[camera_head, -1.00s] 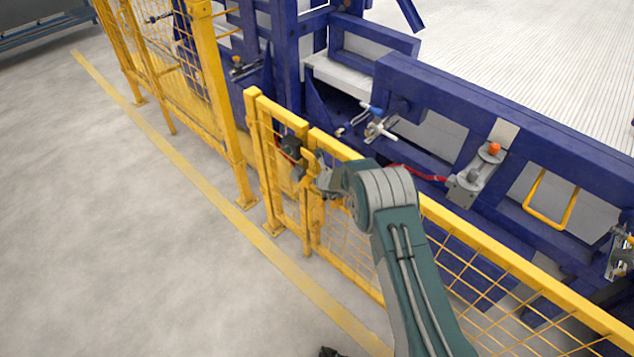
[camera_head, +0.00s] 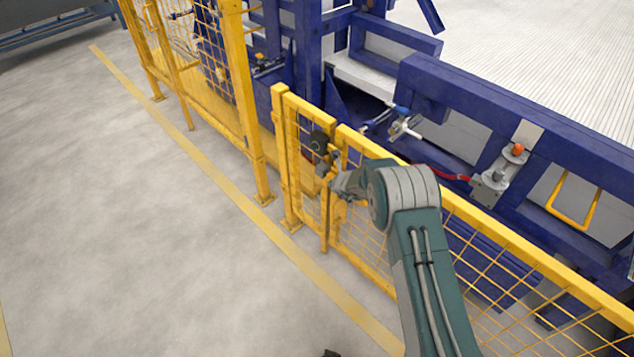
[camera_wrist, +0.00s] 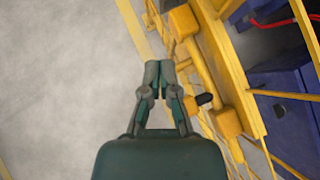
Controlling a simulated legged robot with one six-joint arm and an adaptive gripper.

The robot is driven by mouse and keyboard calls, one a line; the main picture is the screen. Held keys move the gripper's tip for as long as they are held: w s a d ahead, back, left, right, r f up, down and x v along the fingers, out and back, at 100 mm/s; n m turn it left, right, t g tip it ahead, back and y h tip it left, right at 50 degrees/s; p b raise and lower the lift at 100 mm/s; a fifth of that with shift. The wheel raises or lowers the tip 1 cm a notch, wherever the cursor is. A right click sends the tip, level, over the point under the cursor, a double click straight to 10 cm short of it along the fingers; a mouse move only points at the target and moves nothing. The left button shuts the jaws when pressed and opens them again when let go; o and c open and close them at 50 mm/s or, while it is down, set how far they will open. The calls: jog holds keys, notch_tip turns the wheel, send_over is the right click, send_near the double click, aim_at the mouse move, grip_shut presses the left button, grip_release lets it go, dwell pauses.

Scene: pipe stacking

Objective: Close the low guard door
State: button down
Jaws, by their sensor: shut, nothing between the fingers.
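The low guard door appears to be the narrow yellow mesh panel (camera_head: 309,172) in the low fence, beside a dark latch box (camera_head: 319,142). It looks nearly in line with the fence, but I cannot tell whether a small gap remains. My gripper (camera_head: 336,186) is at the door's right edge, near the latch. In the wrist view my gripper (camera_wrist: 160,68) has its fingertips together and holds nothing. A yellow handle-like bar (camera_wrist: 204,66) and a black knob (camera_wrist: 205,99) lie just to its right. Contact with the door cannot be told.
A long low yellow mesh fence (camera_head: 520,262) runs right, beneath my arm. A tall yellow fence (camera_head: 236,95) stands left. Blue machine frames (camera_head: 500,105) with clamps fill the area behind. Grey floor (camera_head: 130,230) on the near side is clear.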

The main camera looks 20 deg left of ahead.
jog(key=s+a+r, duration=0.2)
jog(key=s+r, duration=0.3)
jog(key=shift+s+a+r, duration=0.15)
jog(key=shift+a+r, duration=0.25)
jog(key=shift+r, duration=0.1)
jog(key=s+d+r+n+y, duration=0.1)
jog(key=s+d+r+n, duration=0.3)
jog(key=r, duration=0.6)
jog(key=s+d+r+n+y, duration=0.1)
jog(key=d+r+n, duration=0.45)
jog(key=r, duration=0.45)
jog(key=s+d+r+n+y, duration=0.1)
jog(key=s+d+r+n, duration=0.3)
jog(key=r, duration=0.6)
jog(key=s+d+r+n+h, duration=0.1)
jog(key=s+d+n+h, duration=0.3)
jog(key=s+d+n, duration=0.3)
jog(key=s+d+r+n+g+h, duration=0.1)
jog(key=s+d+n+h, duration=0.3)
jog(key=s+d, duration=1.3)
jog(key=s+r+n, duration=0.1)
jog(key=s+n, duration=0.2)
jog(key=shift+s+d+h, duration=0.15)
jog(key=shift+h, duration=0.25)
